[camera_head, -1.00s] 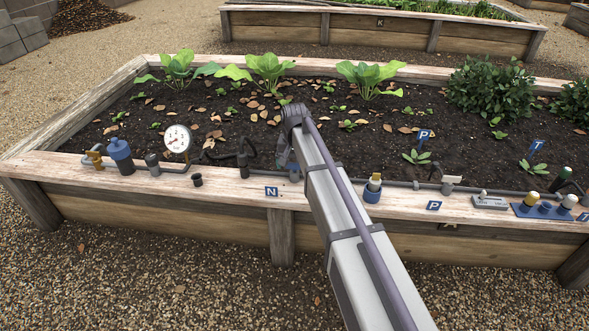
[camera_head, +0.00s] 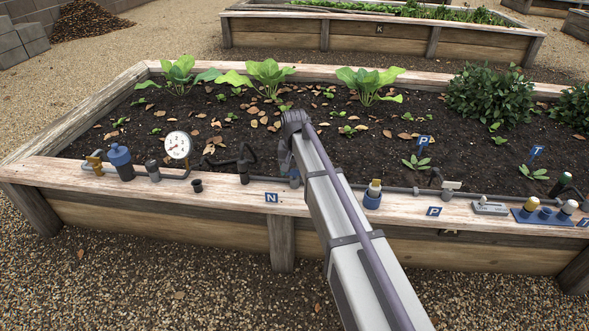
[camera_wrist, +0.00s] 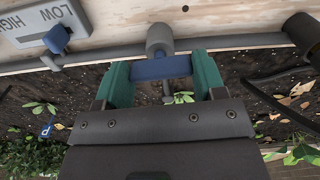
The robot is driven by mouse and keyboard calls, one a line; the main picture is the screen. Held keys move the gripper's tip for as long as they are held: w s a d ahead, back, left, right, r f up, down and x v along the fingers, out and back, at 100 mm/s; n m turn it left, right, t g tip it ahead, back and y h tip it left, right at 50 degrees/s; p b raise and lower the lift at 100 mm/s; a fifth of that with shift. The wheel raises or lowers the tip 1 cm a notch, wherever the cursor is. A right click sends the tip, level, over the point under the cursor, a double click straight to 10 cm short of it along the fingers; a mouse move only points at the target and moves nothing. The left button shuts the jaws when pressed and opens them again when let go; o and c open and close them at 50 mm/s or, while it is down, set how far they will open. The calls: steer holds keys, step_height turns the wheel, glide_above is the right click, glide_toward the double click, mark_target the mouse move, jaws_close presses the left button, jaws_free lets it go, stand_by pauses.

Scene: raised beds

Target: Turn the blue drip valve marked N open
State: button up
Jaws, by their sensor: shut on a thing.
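The blue drip valve handle (camera_wrist: 160,68) lies between the two teal fingers of my gripper (camera_wrist: 162,78) in the wrist view. The fingers are shut on it from both ends. The handle lies roughly in line with the grey pipe, beside a grey cylindrical fitting (camera_wrist: 160,40). In the head view my gripper (camera_head: 286,158) is low over the pipe behind the bed's front rim, largely hidden by my arm. A blue part (camera_head: 294,178) shows beside it.
A pressure gauge (camera_head: 178,146) and a blue canister (camera_head: 121,161) stand left along the pipe. A blue-based fitting (camera_head: 373,196) and P label (camera_head: 434,211) are to the right. A LOW/HIGH plate (camera_wrist: 35,27) shows in the wrist view. Leafy plants grow behind.

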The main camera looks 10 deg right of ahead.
steer(key=n, duration=0.4)
steer(key=shift+n, duration=0.3)
steer(key=n, duration=0.9)
steer(key=shift+n, duration=1.8)
steer(key=o, duration=0.9)
